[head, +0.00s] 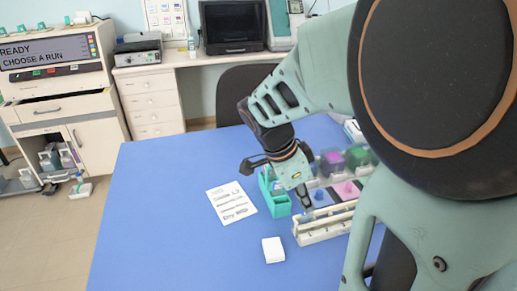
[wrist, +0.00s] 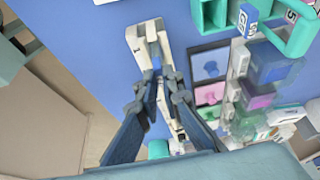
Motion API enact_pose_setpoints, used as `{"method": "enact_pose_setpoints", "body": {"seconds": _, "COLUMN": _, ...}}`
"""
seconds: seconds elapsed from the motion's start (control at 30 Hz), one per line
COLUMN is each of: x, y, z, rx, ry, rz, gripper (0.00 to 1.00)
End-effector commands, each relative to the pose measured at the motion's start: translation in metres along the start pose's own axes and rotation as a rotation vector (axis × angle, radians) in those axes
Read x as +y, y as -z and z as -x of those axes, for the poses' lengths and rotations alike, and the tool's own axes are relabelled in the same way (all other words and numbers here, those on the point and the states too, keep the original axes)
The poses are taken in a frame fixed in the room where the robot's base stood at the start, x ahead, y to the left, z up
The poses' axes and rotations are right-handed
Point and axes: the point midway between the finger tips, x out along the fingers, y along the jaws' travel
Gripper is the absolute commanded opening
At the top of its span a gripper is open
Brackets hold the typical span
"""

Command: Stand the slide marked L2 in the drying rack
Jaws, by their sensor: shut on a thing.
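My gripper (head: 306,206) points down over the left end of the long white drying rack (head: 318,236). In the wrist view, the fingertips (wrist: 158,74) are close together over the rack (wrist: 135,37), near its end marked 1. My gripper is shut on a slide, which is thin and mostly hidden between the fingers. Its L2 mark cannot be read, and I cannot tell whether its lower edge sits in a slot. A printed card (head: 232,203) naming slide L2 lies flat on the blue table.
A teal holder (head: 279,207) stands just behind and left of the rack. Purple (head: 332,161) and green (head: 357,155) jars and pink and blue patches lie behind it. A small white block (head: 273,250) lies in front. The left of the blue table (head: 150,220) is clear.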

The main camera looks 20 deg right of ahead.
Motion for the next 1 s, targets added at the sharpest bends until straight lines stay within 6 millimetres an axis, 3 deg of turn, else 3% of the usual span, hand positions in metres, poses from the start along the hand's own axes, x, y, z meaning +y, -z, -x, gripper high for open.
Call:
{"method": "enact_pose_setpoints", "body": {"seconds": 0.73, "x": -0.0002, "y": -0.0025, "z": -0.006, "rx": 0.0, "ry": 0.001, "rz": 0.0, "gripper": 0.0}}
{"method": "enact_pose_setpoints", "body": {"seconds": 0.77, "x": -0.0002, "y": -0.0023, "z": -0.0055, "rx": 0.0, "ry": 0.001, "rz": 0.0, "gripper": 0.09}}
{"method": "enact_pose_setpoints", "body": {"seconds": 0.9, "x": -0.0001, "y": -0.0022, "z": -0.0053, "rx": 0.0, "ry": 0.0, "rz": 0.0, "gripper": 0.24}}
{"method": "enact_pose_setpoints", "body": {"seconds": 1.0, "x": -0.0001, "y": -0.0023, "z": -0.0054, "rx": 0.0, "ry": 0.0, "rz": 0.0, "gripper": 0.27}}
